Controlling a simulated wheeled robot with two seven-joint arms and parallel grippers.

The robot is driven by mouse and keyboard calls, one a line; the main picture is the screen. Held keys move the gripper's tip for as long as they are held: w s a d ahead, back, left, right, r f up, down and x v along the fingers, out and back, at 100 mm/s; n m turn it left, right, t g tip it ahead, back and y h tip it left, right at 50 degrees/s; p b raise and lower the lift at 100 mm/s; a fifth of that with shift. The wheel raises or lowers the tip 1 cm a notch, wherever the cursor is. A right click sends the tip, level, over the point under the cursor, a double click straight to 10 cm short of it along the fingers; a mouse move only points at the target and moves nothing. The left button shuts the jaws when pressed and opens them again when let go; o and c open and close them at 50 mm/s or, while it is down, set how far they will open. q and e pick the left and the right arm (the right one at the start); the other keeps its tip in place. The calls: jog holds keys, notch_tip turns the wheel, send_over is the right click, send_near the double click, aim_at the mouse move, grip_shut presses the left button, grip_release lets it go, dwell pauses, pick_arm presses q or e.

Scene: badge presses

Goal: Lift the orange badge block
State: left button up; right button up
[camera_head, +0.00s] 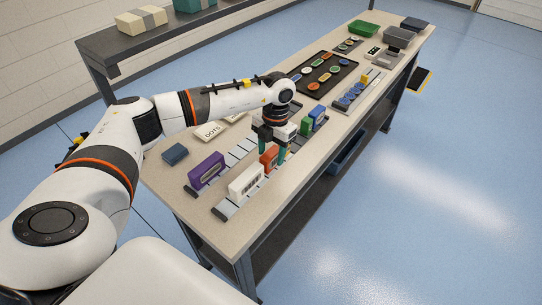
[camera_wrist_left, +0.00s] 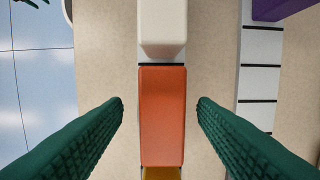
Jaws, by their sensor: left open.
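The orange badge block (camera_head: 269,158) stands in the near rail on the table, just past the white block (camera_head: 246,181). In the left wrist view the orange block (camera_wrist_left: 162,112) lies between my two green fingers, with a gap on each side. My left gripper (camera_head: 273,149) is open and points down over it, and it also shows in the left wrist view (camera_wrist_left: 160,103). The gripper hides part of the orange block and its neighbours in the head view. My right gripper is not in view.
The white block (camera_wrist_left: 162,27) and a yellow block (camera_wrist_left: 162,173) flank the orange one closely. A purple block (camera_head: 206,170) stands in the parallel rail. Green (camera_head: 306,126) and blue (camera_head: 318,114) blocks stand beyond my gripper. A black tray (camera_head: 318,77) with round badges lies further back.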

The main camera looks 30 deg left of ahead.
aim_at(271, 152)
pick_arm(q)
notch_tip(271, 152, down, 2)
jog(key=shift+s+f, duration=0.15)
jog(key=shift+a+f, duration=0.1)
jog(key=shift+f, duration=0.25)
jog(key=shift+c, duration=0.7)
jog(key=shift+r, duration=0.1)
jog(key=c, duration=0.9)
jog(key=shift+c, duration=0.2)
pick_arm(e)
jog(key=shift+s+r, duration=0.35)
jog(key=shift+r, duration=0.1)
